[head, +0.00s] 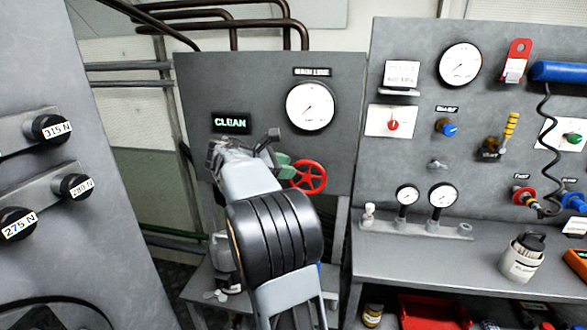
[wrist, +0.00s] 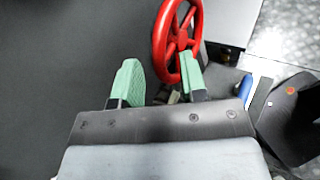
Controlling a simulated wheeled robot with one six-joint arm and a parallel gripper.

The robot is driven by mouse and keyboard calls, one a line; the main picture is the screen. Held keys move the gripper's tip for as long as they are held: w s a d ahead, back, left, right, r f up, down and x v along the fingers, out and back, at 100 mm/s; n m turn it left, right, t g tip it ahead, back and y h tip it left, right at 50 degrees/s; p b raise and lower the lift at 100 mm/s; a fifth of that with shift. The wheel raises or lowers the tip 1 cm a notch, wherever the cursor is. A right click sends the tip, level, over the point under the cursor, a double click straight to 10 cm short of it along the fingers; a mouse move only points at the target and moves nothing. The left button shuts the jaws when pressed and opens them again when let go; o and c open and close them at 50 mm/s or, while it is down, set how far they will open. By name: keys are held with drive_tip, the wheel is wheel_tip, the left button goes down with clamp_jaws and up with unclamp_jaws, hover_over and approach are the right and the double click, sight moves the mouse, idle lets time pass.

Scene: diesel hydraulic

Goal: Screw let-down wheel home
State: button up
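The red let-down wheel (head: 309,177) stands out from the grey upright panel, below the large gauge. It also shows in the wrist view (wrist: 160,40), at the top just right of centre, seen at a slant. My gripper (wrist: 159,66) has green fingertips spread well apart with a gap between them. The right fingertip overlaps the wheel's lower rim in the picture; the left one is clear of it. I cannot tell whether the right finger touches the rim. In the head view my gripper (head: 287,167) is at the wheel's left side, partly hidden by my arm.
A large dial gauge (head: 310,106) and a lit CLEAN display (head: 231,123) are on the same panel. A blue handle (wrist: 245,88) is right of the wheel in the wrist view. A bench (head: 430,252) with small gauges and a white canister (head: 522,260) is at right.

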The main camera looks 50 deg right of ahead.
sight(308, 175)
drive_tip(key=shift+x, duration=1.4)
drive_tip(key=shift+c, duration=0.2)
drive_tip(key=shift+r, duration=0.15)
clamp_jaws()
drive_tip(key=shift+s, duration=0.1)
drive_tip(key=shift+r, duration=0.15)
